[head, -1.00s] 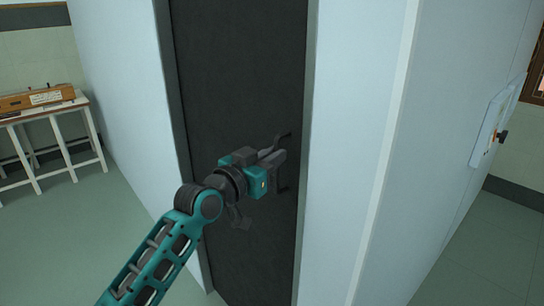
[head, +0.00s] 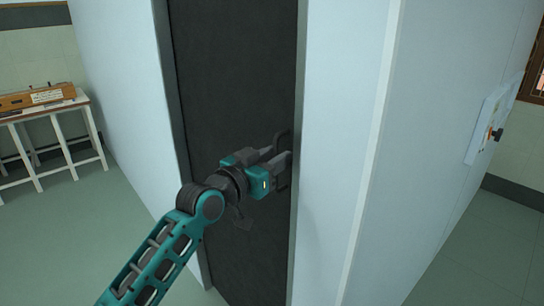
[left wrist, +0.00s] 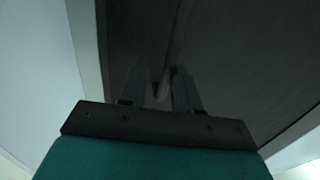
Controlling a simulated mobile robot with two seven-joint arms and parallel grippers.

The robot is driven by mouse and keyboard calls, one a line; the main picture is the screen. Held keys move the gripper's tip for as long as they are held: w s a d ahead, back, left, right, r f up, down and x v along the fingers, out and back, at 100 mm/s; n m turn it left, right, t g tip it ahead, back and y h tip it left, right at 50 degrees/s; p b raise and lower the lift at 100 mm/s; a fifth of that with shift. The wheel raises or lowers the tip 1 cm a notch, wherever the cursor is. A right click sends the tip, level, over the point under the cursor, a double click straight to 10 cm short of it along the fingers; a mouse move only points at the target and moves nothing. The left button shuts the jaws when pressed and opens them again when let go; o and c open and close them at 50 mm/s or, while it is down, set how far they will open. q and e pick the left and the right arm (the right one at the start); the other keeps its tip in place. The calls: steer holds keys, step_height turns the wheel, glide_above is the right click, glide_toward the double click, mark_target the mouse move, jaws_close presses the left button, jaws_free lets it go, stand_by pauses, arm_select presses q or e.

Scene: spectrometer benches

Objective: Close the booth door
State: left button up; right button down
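The booth door (head: 235,90) is a tall dark panel in a grey frame between pale walls. It fills most of the frame; I cannot tell whether it is fully flush. Its dark handle (head: 281,187) is near the door's right edge, partly hidden by my left gripper. My left gripper (head: 282,150) is at the handle, fingers pointing at the door. In the left wrist view its two fingers (left wrist: 163,88) stand apart, with a paler, blurred shape between them. I cannot tell whether they touch the handle. My right gripper is in neither view.
The pale booth walls (head: 345,130) stand on both sides of the door. A white table (head: 60,118) with a wooden instrument (head: 35,98) stands at the far left. A panel with a dark knob (head: 489,128) is on the right wall. The left floor is clear.

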arm_select(q)
steer(key=shift+o, duration=0.4)
steer(key=shift+w+a, duration=0.1)
steer(key=shift+s+a, duration=0.2)
steer(key=shift+a, duration=0.05)
steer(key=v, duration=1.2)
steer(key=shift+s, duration=0.15)
steer(key=s+a+f+n+y, duration=0.2)
steer(key=s+a+f+y, duration=0.15)
steer(key=f, duration=0.65)
steer(key=s+a+f+n+y, duration=0.2)
steer(key=s+a+f+n, duration=0.15)
steer(key=f, duration=0.55)
steer(key=s+a+f+g+y, duration=0.2)
steer(key=s+a+f+y, duration=0.2)
steer(key=s+f, duration=0.9)
steer(key=a+f, duration=0.1)
steer(key=a, duration=0.2)
steer(key=shift+a+f+y, duration=0.15)
steer(key=shift+a+y, duration=0.15)
steer(key=shift+y, duration=0.05)
